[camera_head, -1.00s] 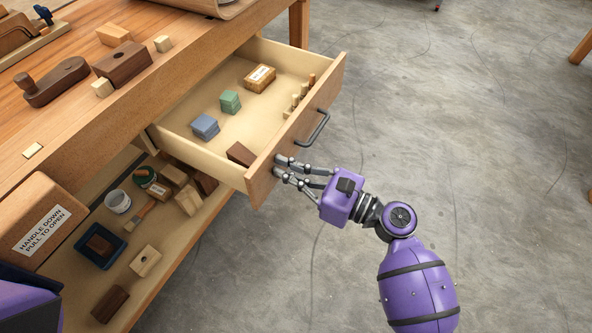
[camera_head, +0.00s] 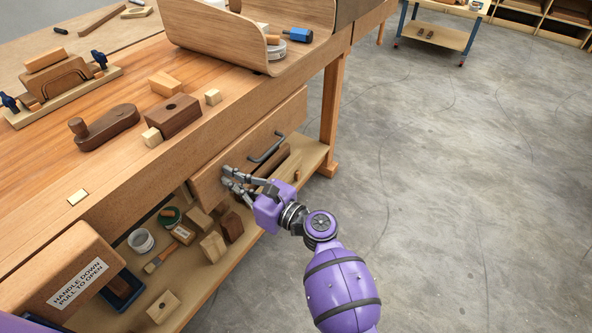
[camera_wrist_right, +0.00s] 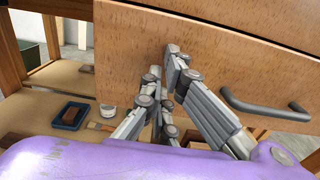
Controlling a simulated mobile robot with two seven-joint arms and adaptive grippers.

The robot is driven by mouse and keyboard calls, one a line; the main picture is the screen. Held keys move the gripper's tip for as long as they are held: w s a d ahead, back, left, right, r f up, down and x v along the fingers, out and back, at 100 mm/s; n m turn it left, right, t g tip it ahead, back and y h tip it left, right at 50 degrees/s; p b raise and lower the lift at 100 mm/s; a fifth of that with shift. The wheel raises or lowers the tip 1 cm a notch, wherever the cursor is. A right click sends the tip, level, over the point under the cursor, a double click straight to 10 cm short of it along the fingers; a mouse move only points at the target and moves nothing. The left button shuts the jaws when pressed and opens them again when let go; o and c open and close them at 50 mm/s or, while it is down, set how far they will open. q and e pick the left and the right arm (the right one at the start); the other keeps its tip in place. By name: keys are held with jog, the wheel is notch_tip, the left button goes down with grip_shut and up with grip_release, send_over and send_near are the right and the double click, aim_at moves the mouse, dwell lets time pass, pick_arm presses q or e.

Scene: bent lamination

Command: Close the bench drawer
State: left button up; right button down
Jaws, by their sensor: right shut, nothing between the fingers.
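The bench drawer (camera_head: 212,187) sits under the workbench top, its wooden front close to the bench edge and its inside hidden. Its dark bar handle (camera_head: 268,147) is on the front, toward the right. My right gripper (camera_head: 226,176) is shut and empty, with its fingertips at the left part of the drawer front. In the right wrist view, the fingers (camera_wrist_right: 168,62) are against or very near the drawer front (camera_wrist_right: 215,50), left of the handle (camera_wrist_right: 262,108). I cannot tell whether a small gap is left around the drawer. My left gripper is not in view.
The workbench top (camera_head: 125,168) carries wooden blocks, a dark wooden tool (camera_head: 107,127) and a curved wood piece (camera_head: 245,38). The lower shelf (camera_head: 203,275) holds blocks, a white cup (camera_head: 140,240) and a brush. Floor at right is clear.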

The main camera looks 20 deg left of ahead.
aim_at(220, 175)
jog(key=x, duration=0.4)
jog(key=shift+b, duration=0.4)
jog(key=shift+w+a+r, duration=0.1)
jog(key=shift+a, duration=0.2)
